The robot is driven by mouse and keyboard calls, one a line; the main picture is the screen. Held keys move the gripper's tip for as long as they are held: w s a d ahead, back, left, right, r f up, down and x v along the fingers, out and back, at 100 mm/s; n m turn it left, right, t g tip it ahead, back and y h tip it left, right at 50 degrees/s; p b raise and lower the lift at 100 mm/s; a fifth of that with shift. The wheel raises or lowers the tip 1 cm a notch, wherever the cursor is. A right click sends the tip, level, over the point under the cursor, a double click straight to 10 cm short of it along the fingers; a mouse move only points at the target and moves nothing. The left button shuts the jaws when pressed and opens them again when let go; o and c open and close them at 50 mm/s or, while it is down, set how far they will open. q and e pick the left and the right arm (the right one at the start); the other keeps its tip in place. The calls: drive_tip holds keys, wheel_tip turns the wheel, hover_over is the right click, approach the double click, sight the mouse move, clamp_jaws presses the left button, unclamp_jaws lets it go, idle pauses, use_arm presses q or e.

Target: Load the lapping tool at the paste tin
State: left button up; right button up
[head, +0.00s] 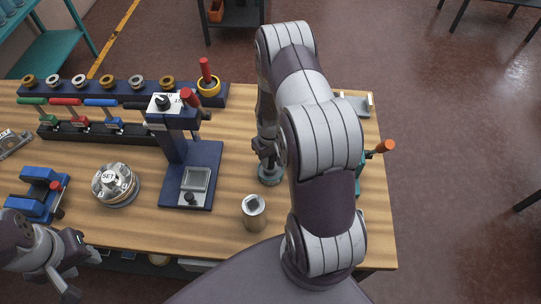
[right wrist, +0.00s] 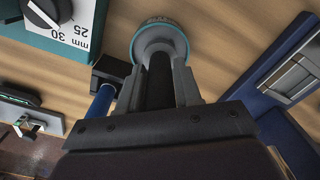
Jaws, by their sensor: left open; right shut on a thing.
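My right gripper (head: 262,150) is shut on a dark upright handle (right wrist: 160,80), seemingly the lapping tool. In the right wrist view the handle lies between the two fingers. Just beyond the fingertips is a round grey piece with a teal rim (right wrist: 160,40); it also shows below the gripper in the head view (head: 270,174). I cannot tell whether this is the tool's head or the paste tin, nor whether anything touches inside it. My left gripper (head: 74,258) is open and empty at the table's lower left edge.
A dark blue press (head: 188,165) stands left of my right gripper. A round SET dial (head: 115,185) and a tan cup (head: 253,213) stand near the front. Racks of coloured handles (head: 85,115) line the back left. My right arm hides much of the table's right side.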

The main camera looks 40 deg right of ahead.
drive_tip(key=shift+s+f+b, duration=0.1)
drive_tip(key=shift+f+b, duration=0.3)
drive_tip(key=shift+f, duration=0.1)
idle(1.7)
wheel_tip(320, 180, up, 7)
drive_tip(key=p, duration=0.5)
drive_tip(key=shift+r+p, duration=0.15)
drive_tip(key=shift+p, duration=0.25)
idle(0.3)
